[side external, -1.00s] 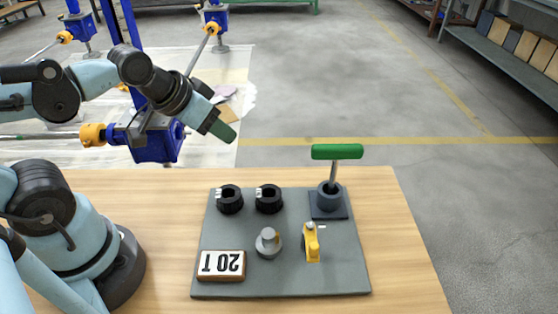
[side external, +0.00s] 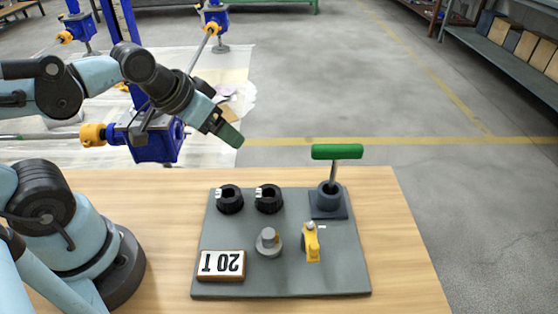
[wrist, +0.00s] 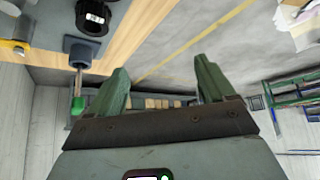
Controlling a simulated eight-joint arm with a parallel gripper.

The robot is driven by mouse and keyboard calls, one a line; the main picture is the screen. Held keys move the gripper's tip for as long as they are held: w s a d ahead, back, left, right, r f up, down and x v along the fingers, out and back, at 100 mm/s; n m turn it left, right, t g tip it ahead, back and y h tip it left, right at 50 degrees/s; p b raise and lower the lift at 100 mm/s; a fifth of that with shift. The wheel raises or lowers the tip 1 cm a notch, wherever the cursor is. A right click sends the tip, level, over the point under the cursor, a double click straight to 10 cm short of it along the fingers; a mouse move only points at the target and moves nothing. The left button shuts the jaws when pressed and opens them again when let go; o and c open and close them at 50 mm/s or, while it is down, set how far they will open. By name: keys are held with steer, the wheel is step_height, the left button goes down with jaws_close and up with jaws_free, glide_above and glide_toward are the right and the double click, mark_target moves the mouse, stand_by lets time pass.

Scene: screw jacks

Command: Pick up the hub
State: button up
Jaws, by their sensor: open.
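A grey stepped round piece (side external: 268,242), which looks like the hub, stands on the dark grey board (side external: 335,270) between the label block and the yellow tool. I cannot make it out in the wrist view. My gripper (side external: 230,136) is in the air beyond the board's back edge, up and to the left of the grey piece and well apart from it. Its two green fingers are spread with nothing between them in the wrist view (wrist: 162,75).
Two black rings (side external: 230,199) sit at the board's back left. A green T-handle (side external: 338,152) rises from a dark blue socket (side external: 329,198) at the back right. Bare wooden table (side external: 405,250) lies right.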

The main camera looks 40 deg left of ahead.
mark_target(268, 193)
steer(key=w+d+g, duration=0.3)
steer(key=d+g, duration=0.4)
steer(key=d, duration=0.3)
steer(key=shift+s+d+f, duration=0.1)
steer(key=shift+f, duration=3)
steer(key=shift+s+d+f, duration=0.1)
steer(key=shift+f, duration=2.95)
steer(key=shift+c, duration=0.2)
steer(key=c, duration=1.2)
